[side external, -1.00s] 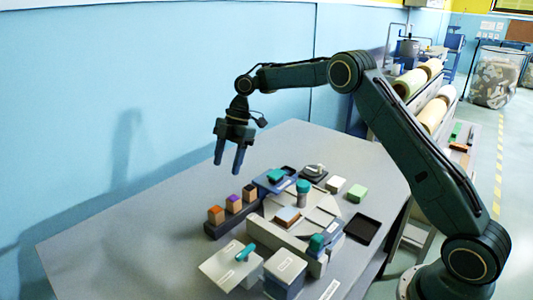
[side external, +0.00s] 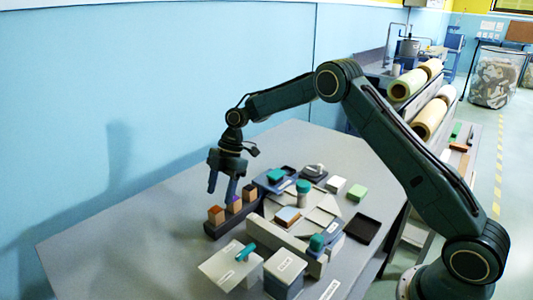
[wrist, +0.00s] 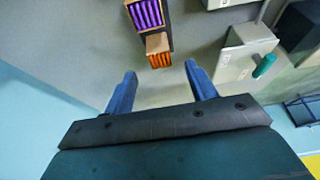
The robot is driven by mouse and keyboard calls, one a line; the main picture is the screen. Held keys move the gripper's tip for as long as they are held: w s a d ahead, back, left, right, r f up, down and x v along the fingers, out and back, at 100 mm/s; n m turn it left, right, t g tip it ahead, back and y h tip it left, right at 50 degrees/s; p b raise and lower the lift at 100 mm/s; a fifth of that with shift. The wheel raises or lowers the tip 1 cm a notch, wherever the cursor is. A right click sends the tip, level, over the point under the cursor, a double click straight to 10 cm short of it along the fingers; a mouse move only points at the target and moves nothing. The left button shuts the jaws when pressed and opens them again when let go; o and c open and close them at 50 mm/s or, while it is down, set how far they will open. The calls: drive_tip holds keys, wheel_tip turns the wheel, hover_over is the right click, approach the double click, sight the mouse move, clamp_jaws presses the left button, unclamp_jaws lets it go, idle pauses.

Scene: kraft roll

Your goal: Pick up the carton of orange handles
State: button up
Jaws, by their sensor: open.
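The carton of orange handles (side external: 216,214) stands at the near end of a dark rack (side external: 225,228) on the grey table. In the wrist view the carton (wrist: 158,50) shows its orange contents from above, just ahead of and between my fingertips. My gripper (side external: 221,192) is open and empty, fingers pointing down, above the rack near the orange carton. In the wrist view its two blue fingers (wrist: 160,72) are spread apart. A carton of purple handles (wrist: 145,14) sits beside the orange one and is partly hidden by a finger in the side view.
A third carton (side external: 250,191) with a dark top stands at the rack's far end. White boxes (side external: 285,267), a teal-handled block (side external: 232,264) and assorted fixtures crowd the table to the right. The table left of the rack is clear.

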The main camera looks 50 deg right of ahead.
sight(216, 209)
drive_tip(key=shift+f, duration=0.1)
drive_tip(key=shift+x, duration=2.5)
drive_tip(key=c, duration=1.1)
